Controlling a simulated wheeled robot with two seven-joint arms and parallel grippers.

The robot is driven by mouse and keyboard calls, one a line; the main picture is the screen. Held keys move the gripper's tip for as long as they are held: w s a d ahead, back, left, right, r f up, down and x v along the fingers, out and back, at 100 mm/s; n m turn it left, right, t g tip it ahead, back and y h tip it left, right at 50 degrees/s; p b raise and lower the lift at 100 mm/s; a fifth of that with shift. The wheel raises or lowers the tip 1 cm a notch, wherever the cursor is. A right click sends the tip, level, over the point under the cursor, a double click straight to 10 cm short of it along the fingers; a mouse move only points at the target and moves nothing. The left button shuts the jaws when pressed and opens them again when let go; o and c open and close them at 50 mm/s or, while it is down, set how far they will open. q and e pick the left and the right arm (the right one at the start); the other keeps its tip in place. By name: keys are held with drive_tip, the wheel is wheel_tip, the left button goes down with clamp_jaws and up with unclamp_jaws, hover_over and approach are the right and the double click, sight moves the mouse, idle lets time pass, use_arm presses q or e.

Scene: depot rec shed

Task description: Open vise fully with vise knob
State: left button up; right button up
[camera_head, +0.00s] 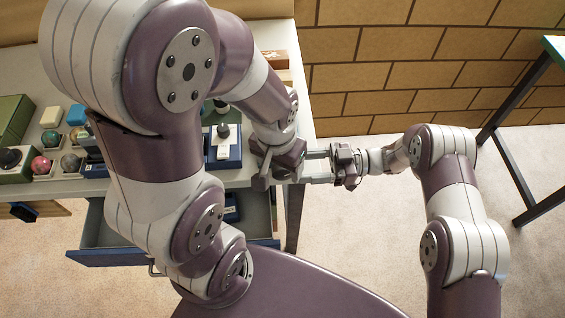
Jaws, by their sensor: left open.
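I cannot pick out the vise or its knob with certainty. A blue block with a pale top and a dark round knob (223,131) stands near the right end of the table, partly behind my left arm. My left gripper (258,164) is open just right of this block, over the table's front right corner. I see nothing held in it. My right gripper (308,167) points left, close beside the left gripper and just off the table's right edge. Its two pale fingers are apart, with nothing visible between them.
The grey table (57,188) holds a green case (15,120) and small trays with coloured balls (41,165) at left. A blue-fronted drawer (110,257) stands open below. A green-topped table (553,48) is at far right. The floor between is clear.

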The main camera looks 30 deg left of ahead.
sight(282, 171)
drive_tip(key=p+x, duration=0.1)
drive_tip(key=x, duration=0.4)
drive_tip(key=shift+a+r, duration=0.1)
drive_tip(key=shift+a, duration=0.1)
drive_tip(key=shift+s+a, duration=0.3)
drive_tip(key=shift+a, duration=0.15)
drive_tip(key=c, duration=1)
drive_tip(key=shift+o, duration=0.2)
drive_tip(key=shift+p, duration=0.3)
